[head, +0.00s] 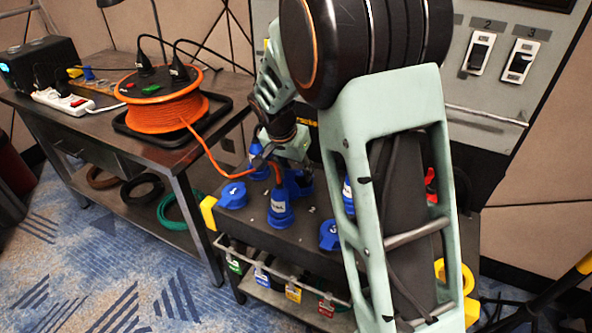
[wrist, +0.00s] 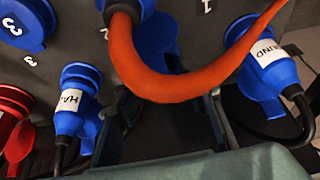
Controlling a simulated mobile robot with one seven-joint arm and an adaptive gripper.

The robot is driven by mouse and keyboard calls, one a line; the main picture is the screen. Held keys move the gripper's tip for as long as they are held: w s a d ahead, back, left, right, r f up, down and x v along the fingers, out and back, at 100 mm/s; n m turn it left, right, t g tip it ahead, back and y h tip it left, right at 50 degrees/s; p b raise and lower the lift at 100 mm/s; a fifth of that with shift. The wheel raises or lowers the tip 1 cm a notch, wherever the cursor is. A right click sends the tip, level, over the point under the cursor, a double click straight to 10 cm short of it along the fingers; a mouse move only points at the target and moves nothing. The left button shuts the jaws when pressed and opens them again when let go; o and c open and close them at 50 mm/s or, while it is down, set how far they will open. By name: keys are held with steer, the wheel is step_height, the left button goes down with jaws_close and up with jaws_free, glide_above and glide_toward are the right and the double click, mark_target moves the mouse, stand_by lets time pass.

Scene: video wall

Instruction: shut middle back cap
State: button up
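The middle back blue socket with its cap (wrist: 165,50) is on the dark connector box, partly hidden by the orange cable in the wrist view. In the head view the middle back socket (head: 298,184) shows just below my gripper. I cannot tell how far its cap is open. My gripper (head: 287,160) is close above the back row. In the wrist view my gripper (wrist: 170,115) has its dark fingers apart, with nothing clearly held between them. Whether a finger touches the cap is unclear.
The orange cable (wrist: 185,88) arcs in front of the fingers from the front middle plug (head: 280,208). Labelled blue plugs stand at back left (wrist: 268,72) and back right (wrist: 78,105). A cable reel (head: 160,108) stands on the side table (head: 95,125).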

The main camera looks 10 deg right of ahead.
steer(key=shift+r, duration=0.1)
steer(key=v, duration=1.1)
steer(key=shift+s+a+r, duration=0.2)
steer(key=shift+r, duration=0.15)
steer(key=shift+c, duration=0.5)
